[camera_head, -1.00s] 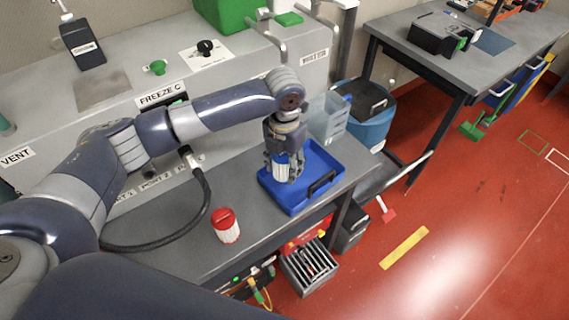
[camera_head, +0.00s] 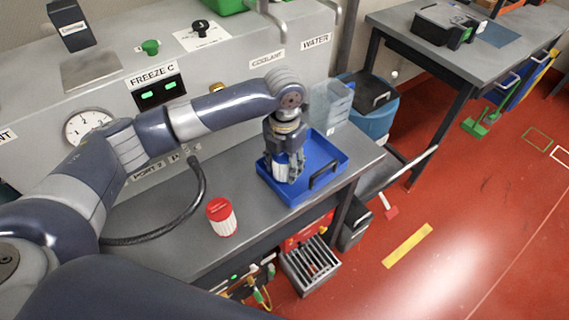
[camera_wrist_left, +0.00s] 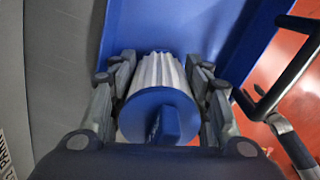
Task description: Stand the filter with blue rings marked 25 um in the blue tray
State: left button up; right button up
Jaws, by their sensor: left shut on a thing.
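The filter with blue rings (camera_wrist_left: 158,110) is pleated white with a blue end cap and a blue tab. In the left wrist view it is between the fingers of my left gripper (camera_wrist_left: 160,90), which is shut on it. In the head view my left gripper (camera_head: 287,165) points down over the blue tray (camera_head: 328,158), and the filter (camera_head: 281,171) shows upright between the fingers. Whether its bottom touches the tray floor I cannot tell. The 25 um marking cannot be read. My right gripper is not in view.
A white filter with a red cap (camera_head: 221,217) stands on the grey bench left of the tray. A black hose (camera_head: 198,190) curves over the bench. A clear bin (camera_head: 330,103) stands behind the tray.

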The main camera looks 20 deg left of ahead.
pick_arm(q)
jog(key=shift+f, duration=0.6)
jog(key=o, duration=1.5)
jog(key=shift+c, duration=0.2)
